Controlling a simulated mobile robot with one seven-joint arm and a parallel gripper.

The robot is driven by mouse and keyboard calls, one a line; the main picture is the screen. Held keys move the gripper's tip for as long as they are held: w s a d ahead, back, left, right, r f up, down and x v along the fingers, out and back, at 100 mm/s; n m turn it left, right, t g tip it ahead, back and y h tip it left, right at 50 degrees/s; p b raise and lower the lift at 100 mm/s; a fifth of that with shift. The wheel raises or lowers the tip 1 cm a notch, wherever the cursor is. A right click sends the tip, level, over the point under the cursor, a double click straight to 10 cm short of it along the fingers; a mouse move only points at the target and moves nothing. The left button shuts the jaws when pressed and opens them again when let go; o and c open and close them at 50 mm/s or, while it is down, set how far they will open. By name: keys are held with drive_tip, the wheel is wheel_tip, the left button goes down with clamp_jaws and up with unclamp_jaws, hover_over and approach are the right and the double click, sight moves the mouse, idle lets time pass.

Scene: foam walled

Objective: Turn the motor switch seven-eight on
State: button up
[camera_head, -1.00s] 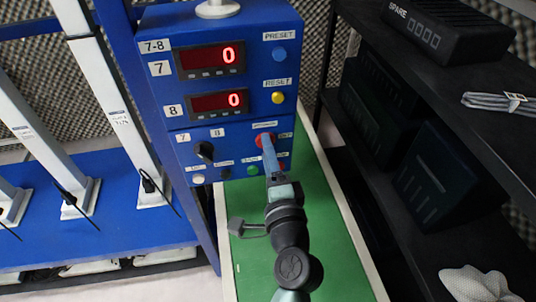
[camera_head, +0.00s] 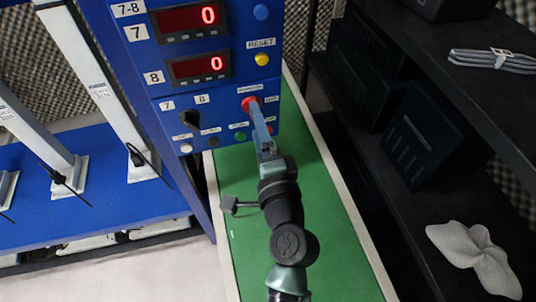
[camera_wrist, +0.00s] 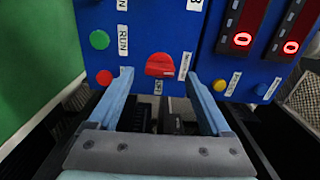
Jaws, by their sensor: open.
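The blue control panel (camera_head: 170,90) stands upright at the top centre of the head view. A red knob (camera_head: 249,103), seemingly the motor switch, is on its lower right. In the wrist view the red knob (camera_wrist: 160,65) sits between and just beyond my two fingertips, with small labels beside it. My gripper (camera_head: 259,120) points at the knob. It also shows in the wrist view (camera_wrist: 158,74), with its two blue fingers apart and nothing held. I cannot tell whether either finger touches the knob. The small labels are not readable.
A green button (camera_wrist: 99,39) and another red button (camera_wrist: 104,77) sit beside the knob. A black selector (camera_head: 190,119) is on the panel's left. Both red displays read 0. A dark shelf (camera_head: 400,200) stands close on the right; a green surface (camera_head: 270,200) lies below my arm.

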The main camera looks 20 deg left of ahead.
drive_tip(key=v, duration=1)
drive_tip(key=shift+s+d+b, duration=0.2)
drive_tip(key=shift+d+b, duration=0.05)
drive_tip(key=shift+b, duration=0.2)
